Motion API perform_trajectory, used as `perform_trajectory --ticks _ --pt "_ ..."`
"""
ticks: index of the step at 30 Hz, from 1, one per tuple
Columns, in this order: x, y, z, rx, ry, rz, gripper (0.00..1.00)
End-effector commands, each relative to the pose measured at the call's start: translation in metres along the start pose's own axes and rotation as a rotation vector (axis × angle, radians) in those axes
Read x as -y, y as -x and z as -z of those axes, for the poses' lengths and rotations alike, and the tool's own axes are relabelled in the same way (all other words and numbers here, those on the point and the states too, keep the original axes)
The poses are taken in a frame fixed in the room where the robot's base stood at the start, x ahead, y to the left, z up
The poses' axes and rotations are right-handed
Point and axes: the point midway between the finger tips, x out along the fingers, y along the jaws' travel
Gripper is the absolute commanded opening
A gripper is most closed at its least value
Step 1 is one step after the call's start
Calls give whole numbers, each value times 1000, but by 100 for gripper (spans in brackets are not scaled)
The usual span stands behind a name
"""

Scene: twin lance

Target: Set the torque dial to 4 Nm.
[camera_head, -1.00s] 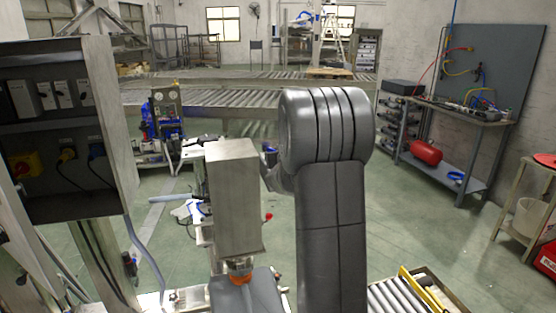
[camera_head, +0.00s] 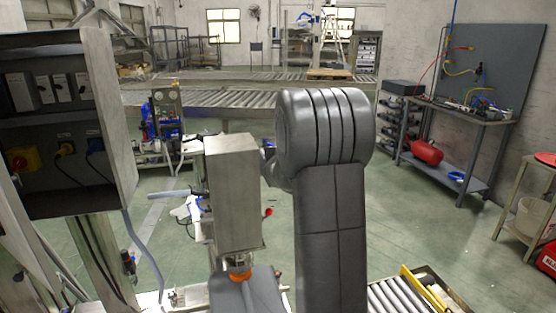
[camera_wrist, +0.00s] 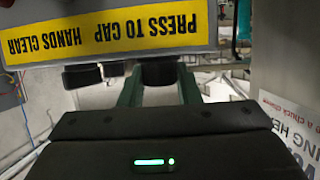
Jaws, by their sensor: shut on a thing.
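In the wrist view a dark round knob (camera_wrist: 160,73), which looks like the torque dial, sits beneath a yellow "PRESS TO CAP HANDS CLEAR" label that appears upside down. My gripper (camera_wrist: 160,80) has its two green fingers on either side of the knob and is shut on it. My gripper's black body with a green light fills the lower part of that view. No scale or number is visible, so the dial's setting cannot be read. In the head view my grey arm stands in front, and neither the gripper nor the dial shows.
Two more dark knobs or buttons (camera_wrist: 82,76) sit left of the dial. A white sign (camera_wrist: 287,115) is close at right. In the head view a metal machine head (camera_head: 232,195) stands left of my arm, and an open electrical cabinet (camera_head: 122,150) at far left. Floor beyond is open.

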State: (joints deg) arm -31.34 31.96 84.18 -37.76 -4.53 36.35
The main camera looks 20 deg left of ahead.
Motion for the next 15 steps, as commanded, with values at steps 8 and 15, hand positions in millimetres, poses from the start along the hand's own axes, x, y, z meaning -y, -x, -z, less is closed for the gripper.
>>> perform_trajectory --ticks 8,15 --pt "1 -2 -4 -7 -19 -48 7" --pt "1 -3 -4 -6 -34 -85 7"
